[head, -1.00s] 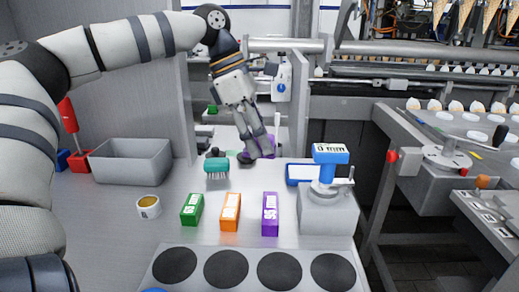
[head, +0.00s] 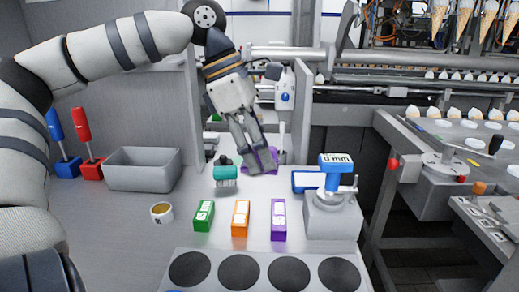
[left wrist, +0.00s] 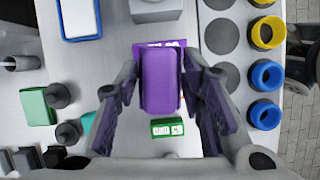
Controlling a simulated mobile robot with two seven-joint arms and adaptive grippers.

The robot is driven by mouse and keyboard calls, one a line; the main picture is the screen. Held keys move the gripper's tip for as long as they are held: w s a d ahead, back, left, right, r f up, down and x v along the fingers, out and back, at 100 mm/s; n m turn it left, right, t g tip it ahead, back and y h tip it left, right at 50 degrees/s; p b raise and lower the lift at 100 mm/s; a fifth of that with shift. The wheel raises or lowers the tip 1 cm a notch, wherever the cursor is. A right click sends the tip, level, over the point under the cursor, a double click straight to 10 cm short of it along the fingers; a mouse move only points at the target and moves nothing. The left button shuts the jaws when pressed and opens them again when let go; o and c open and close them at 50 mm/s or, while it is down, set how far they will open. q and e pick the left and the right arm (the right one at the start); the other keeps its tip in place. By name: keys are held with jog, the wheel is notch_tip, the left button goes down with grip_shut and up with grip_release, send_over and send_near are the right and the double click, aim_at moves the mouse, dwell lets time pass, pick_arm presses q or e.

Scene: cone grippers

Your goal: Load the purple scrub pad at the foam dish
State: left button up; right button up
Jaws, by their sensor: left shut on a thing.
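My left gripper (head: 258,158) is shut on the purple scrub pad (left wrist: 160,80), which sits between its fingers in the left wrist view. In the head view the pad (head: 262,161) shows behind the fingers, over the back of the worktop; whether it touches the worktop is unclear. A shallow white tray with a blue rim (head: 301,182), likely the foam dish, lies to the right of the pad. It also shows at the upper left of the left wrist view (left wrist: 64,22), apart from the pad. My right gripper is not in view.
Green (head: 204,216), orange (head: 240,219) and purple (head: 278,220) labelled blocks stand in front. A teal brush (head: 226,176) is left of the pad. A grey gauge stand (head: 332,216) is beside the tray.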

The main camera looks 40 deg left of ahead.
pick_arm(q)
jog(key=w+f+n+t+y, duration=0.15)
jog(key=w+n, duration=0.35)
jog(key=w, duration=0.6)
jog(key=n+y, duration=0.2)
jog(key=n, duration=0.2)
send_over(315, 177)
jog(key=s, duration=0.1)
notch_tip(315, 177, down, 3)
jog(key=shift+t+h, duration=0.25)
jog(key=shift+s+f, duration=0.15)
jog(key=shift+f, duration=2.65)
jog(key=shift+f, duration=0.6)
notch_tip(315, 177, up, 7)
